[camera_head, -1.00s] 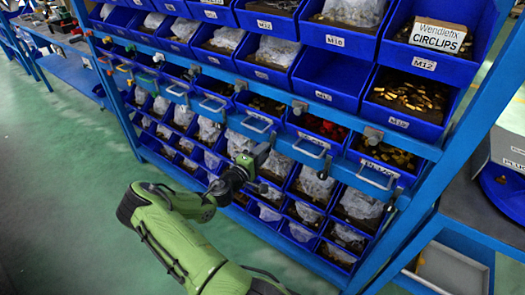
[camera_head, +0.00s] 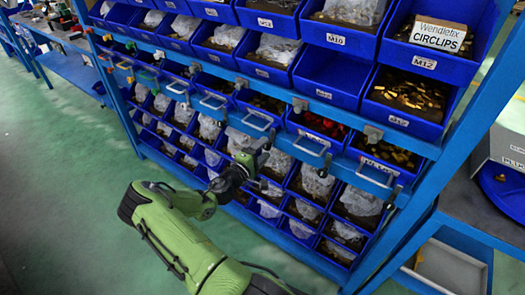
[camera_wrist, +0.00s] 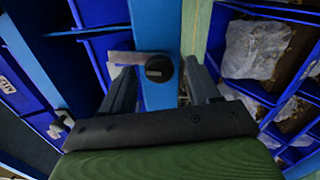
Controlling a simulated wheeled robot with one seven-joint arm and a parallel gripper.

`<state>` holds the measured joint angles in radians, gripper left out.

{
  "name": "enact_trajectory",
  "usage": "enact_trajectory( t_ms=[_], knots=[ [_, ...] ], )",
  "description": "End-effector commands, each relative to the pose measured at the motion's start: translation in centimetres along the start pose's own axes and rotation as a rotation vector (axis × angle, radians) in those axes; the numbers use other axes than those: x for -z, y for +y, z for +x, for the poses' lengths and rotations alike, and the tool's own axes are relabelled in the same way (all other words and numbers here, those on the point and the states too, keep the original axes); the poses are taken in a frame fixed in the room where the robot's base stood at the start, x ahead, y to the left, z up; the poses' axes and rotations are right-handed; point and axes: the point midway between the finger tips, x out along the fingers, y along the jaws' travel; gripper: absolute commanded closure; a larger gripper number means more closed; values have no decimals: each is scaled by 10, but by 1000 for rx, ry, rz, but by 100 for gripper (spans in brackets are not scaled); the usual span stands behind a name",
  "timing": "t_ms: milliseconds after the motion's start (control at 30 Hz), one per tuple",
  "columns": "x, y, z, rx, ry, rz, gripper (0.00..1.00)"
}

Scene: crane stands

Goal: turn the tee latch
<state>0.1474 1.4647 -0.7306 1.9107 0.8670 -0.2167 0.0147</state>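A dark round knob (camera_wrist: 159,68) with a small pale mark shows end-on in the wrist view, against a blue upright. It looks like the tee latch, but its crossbar cannot be made out clearly. My gripper (camera_wrist: 160,72) has one finger on each side of the knob, with gaps visible, so it is open. A pale grey piece (camera_wrist: 122,60) shows by the left finger. In the head view my gripper (camera_head: 263,158) is at the front of the rack, and the latch cannot be made out there.
A blue rack (camera_head: 415,215) of blue parts bins fills the middle and right. Pull handles and grey clips (camera_head: 373,135) line its rails. A bench (camera_head: 470,220) stands at the right. The green floor (camera_head: 60,190) at left is clear.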

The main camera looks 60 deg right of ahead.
Motion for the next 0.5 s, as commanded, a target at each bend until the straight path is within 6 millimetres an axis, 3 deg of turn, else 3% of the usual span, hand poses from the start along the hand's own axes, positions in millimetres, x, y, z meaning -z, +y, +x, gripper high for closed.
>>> enact_trajectory(
  t_ms=[267, 367, 500],
  knots=[
    [0, 0, -3, 0, -1, -1, 40],
    [1, 1, -19, 1, 2, -2, 40],
    [1, 2, -57, 0, 4, -4, 40]
  ],
)
